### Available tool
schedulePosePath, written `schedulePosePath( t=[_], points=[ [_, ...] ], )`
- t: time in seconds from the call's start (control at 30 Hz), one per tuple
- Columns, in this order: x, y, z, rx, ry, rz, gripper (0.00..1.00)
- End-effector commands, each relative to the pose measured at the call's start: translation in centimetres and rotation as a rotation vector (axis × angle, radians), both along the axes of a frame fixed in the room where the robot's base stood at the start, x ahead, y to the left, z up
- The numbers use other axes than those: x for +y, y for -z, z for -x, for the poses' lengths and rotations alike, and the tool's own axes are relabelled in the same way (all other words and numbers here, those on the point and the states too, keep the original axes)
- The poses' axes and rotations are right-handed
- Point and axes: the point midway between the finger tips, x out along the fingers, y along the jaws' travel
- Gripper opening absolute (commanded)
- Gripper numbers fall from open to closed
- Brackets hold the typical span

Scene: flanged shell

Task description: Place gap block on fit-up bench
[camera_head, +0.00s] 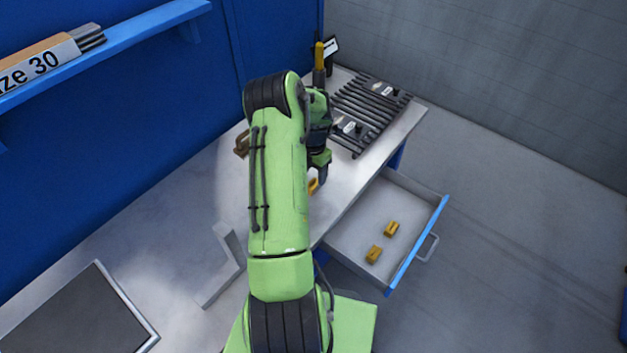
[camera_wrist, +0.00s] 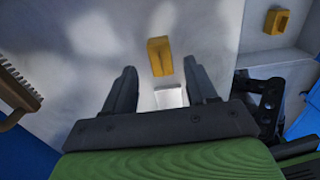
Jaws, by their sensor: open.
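A yellow gap block (camera_wrist: 159,56) stands on the pale bench top in the wrist view, just beyond and between the fingertips. In the head view a sliver of this yellow block (camera_head: 313,187) shows beside my arm on the fit-up bench (camera_head: 346,183); the rest is hidden. My gripper (camera_wrist: 160,70) is open, with a finger on each side of the block's line and no visible contact. In the head view my gripper (camera_head: 321,168) is low over the bench, partly hidden by my arm.
An open drawer (camera_head: 350,238) below the bench holds two yellow blocks (camera_head: 391,229) (camera_head: 374,254). A rack of dark bars (camera_head: 365,110) lies at the bench's far end. A brown-handled brush (camera_wrist: 20,95) is left of my gripper. An angled metal piece (camera_head: 225,265) lies nearer.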

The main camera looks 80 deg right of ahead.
Motion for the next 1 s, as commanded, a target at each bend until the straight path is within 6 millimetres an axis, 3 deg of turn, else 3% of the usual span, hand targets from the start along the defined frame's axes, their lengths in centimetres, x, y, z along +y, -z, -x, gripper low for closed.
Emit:
schedulePosePath(
  t=[0.1,0.3,0.67,0.77,0.83,0.9,0.97,1.0],
  points=[
    [-0.1,-3.4,-0.1,-0.002,-0.001,0.004,0.57],
    [0.0,-6.9,-0.1,-0.001,0.0,0.0,0.57],
    [0.1,-7.6,-0.3,-0.002,0.003,0.001,0.57],
    [1.2,-9.9,-3.1,-0.029,0.052,0.021,0.57],
    [3.4,-13.3,-7.1,-0.072,0.135,0.041,0.57],
    [7.3,-17.2,-11.6,-0.128,0.244,0.051,0.57],
    [11.4,-20.3,-14.6,-0.175,0.341,0.044,0.57],
    [14.5,-22.4,-16.3,-0.208,0.405,0.034,0.57]
  ],
)
